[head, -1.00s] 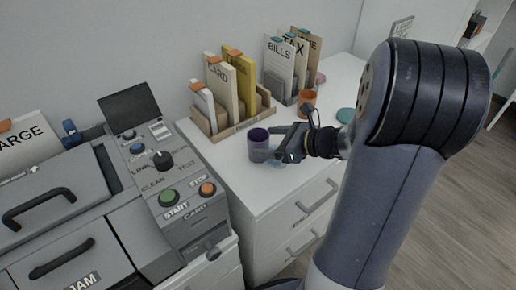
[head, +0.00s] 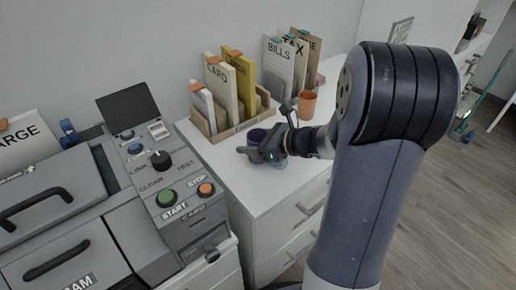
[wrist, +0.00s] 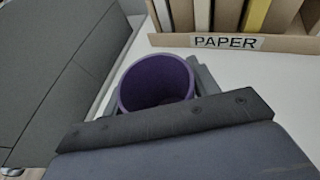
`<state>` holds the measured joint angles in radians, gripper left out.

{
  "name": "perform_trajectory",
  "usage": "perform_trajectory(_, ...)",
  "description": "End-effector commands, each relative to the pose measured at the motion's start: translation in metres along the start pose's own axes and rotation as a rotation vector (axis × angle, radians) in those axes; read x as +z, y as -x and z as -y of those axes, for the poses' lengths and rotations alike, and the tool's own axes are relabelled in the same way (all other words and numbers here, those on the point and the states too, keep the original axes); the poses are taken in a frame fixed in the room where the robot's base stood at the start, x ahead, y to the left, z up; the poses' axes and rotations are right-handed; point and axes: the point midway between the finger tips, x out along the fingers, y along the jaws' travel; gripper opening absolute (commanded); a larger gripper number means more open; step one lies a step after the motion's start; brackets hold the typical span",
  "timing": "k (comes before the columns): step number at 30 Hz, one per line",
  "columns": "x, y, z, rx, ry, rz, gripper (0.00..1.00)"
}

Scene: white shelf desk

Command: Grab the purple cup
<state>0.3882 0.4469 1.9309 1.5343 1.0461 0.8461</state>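The purple cup (head: 257,136) stands on the white desk top, mostly hidden behind my gripper in the head view. In the wrist view the cup (wrist: 157,82) is upright, and I look into its open mouth. My gripper (head: 262,154) is low at the cup's near side. In the wrist view my gripper's (wrist: 158,97) fingers flank the cup, one at its left and one at its right. The right finger is very close to the cup wall; I cannot see clear contact. The cup's lower part is hidden by the gripper body.
A wooden paper holder (head: 232,130) with folders stands just behind the cup. An orange cup (head: 307,104) stands to the right, near my wrist. A grey machine with a control panel (head: 165,180) is on the left. The desk front between them is clear.

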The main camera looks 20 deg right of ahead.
Motion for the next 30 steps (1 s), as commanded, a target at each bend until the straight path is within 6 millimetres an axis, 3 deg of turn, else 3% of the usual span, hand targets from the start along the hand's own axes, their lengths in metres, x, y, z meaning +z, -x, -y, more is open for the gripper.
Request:
perform_trajectory(11,0.0,0.0,0.0,0.0,0.0,0.0,0.25)
perform_trajectory(19,0.004,0.002,0.0,0.0,0.001,0.001,0.25)
perform_trajectory(30,0.067,0.028,0.001,-0.002,0.006,0.003,0.25)
